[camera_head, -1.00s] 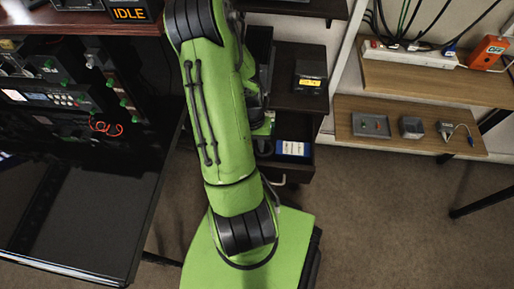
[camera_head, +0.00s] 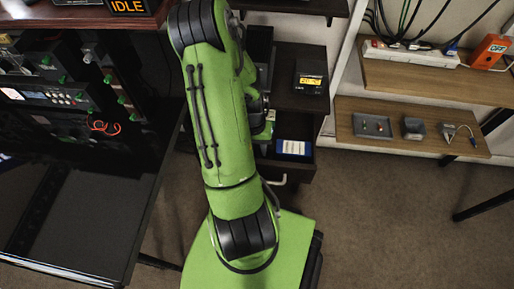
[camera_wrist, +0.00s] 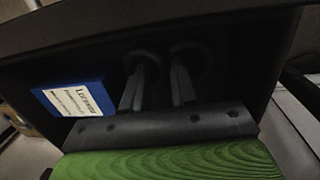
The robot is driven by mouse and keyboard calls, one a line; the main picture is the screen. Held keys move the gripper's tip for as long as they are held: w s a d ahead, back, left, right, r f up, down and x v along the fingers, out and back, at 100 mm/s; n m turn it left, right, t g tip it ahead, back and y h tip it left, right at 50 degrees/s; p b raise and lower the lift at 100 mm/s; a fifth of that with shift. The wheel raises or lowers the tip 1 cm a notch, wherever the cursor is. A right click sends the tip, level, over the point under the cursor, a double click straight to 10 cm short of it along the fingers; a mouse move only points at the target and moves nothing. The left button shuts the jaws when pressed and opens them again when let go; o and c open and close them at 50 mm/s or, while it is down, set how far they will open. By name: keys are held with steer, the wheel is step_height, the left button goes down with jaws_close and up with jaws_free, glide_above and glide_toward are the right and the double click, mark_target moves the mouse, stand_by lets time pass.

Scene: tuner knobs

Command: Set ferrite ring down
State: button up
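In the wrist view, my gripper (camera_wrist: 160,76) reaches into a dark open drawer, its two fingers apart with a clear gap and nothing seen between them. Two dark ring-like shapes show at the fingertips, one by the left finger (camera_wrist: 143,60) and one by the right finger (camera_wrist: 193,58). It is too dark to tell which is the ferrite ring or whether a finger touches it. In the head view, the drawer (camera_head: 310,172) is open below the dark cabinet, and my arm hides my fingers.
A blue box with a white label (camera_wrist: 72,99) lies in the drawer left of my fingers; it also shows in the head view (camera_head: 294,148). A device with a lit yellow display (camera_head: 311,80) stands on the shelf above. Wooden shelves (camera_head: 352,134) are at right.

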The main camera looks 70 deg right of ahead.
steer(key=shift+w+a+f, duration=0.15)
steer(key=shift+a+f, duration=0.35)
steer(key=shift+a, duration=0.05)
step_height(320, 180, up, 13)
steer(key=w+d+p, duration=0.2)
steer(key=p, duration=0.4)
steer(key=w+a+r+n+t, duration=0.2)
steer(key=w+a+r+n, duration=0.1)
steer(key=w+a+r, duration=0.3)
steer(key=w+a+r+n+t, duration=0.2)
steer(key=w+a+r+n, duration=0.35)
steer(key=a+r, duration=0.3)
steer(key=s+a+r+n+t, duration=0.1)
steer(key=s+a+r+n, duration=0.1)
steer(key=a, duration=0.5)
steer(key=s+a+r+n+t, duration=0.2)
steer(key=a+r+n, duration=0.3)
steer(key=a, duration=0.1)
steer(key=shift+s+a+r, duration=0.35)
steer(key=shift+a, duration=0.05)
